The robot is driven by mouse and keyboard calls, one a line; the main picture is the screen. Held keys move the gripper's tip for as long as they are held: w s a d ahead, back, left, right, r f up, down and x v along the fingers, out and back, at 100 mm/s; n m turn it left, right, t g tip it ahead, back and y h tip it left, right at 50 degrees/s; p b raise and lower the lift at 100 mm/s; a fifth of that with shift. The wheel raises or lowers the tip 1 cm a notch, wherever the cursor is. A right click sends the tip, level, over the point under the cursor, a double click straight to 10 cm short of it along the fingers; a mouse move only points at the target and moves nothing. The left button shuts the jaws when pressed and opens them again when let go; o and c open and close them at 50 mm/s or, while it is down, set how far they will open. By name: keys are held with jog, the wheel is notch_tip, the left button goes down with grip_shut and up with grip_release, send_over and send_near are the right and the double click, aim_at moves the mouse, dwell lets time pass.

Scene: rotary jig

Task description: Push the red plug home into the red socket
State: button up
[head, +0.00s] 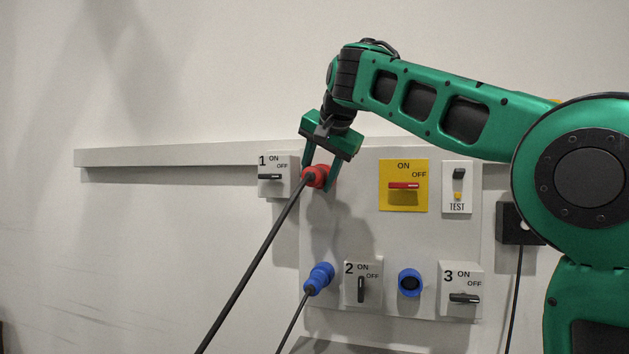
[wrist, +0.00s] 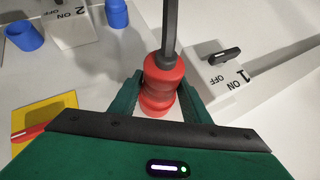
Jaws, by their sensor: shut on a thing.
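The red plug (head: 316,175) is at the upper left of the grey panel, with a dark cable running down and to the left. My gripper (head: 319,172) is shut on it, one finger on each side. In the wrist view the red plug (wrist: 164,76) sits between the fingers (wrist: 160,88), its cable end toward the camera. More red (wrist: 155,104) shows just beyond it, close against the panel. I cannot tell whether that is the red socket or the plug's front part, nor how deep the plug sits. No separate red socket shows in the head view.
Switch box 1 (head: 276,177) is close to the left of my gripper. A yellow switch plate (head: 403,201) and a TEST plate (head: 457,200) are to the right. Below are a blue plug (head: 319,278) with cable, switch 2 (head: 362,267), an empty blue socket (head: 410,283) and switch 3 (head: 461,274).

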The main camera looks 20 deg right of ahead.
jog(key=o, duration=1.3)
jog(key=shift+w, duration=0.1)
jog(key=v, duration=1)
jog(key=shift+d, duration=0.2)
